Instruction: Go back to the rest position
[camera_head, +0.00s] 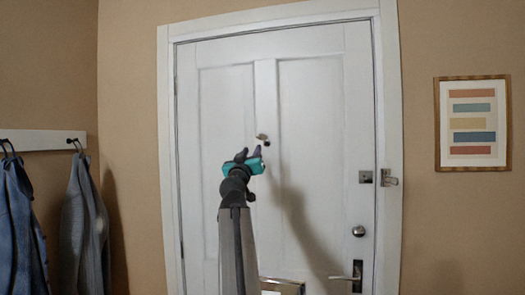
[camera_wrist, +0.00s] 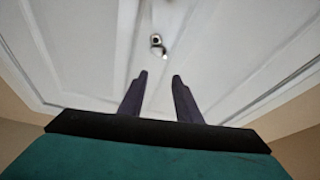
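My gripper (camera_head: 257,151) is raised on my arm in front of a white panelled door in the head view. In the wrist view its two dark fingers (camera_wrist: 158,75) stand apart with nothing between them. A small metal peephole fitting (camera_wrist: 157,42) on the door shows just beyond the fingertips. In the head view that fitting (camera_head: 263,138) is right by the fingertips. I cannot tell whether they touch it.
The white door (camera_head: 222,110) is shut, with a lever handle (camera_head: 349,277), a round knob (camera_head: 358,231) and a latch (camera_head: 388,178) on its right side. Jackets (camera_head: 85,225) hang from a rail (camera_head: 45,139) at left. A framed striped picture (camera_head: 472,123) hangs at right.

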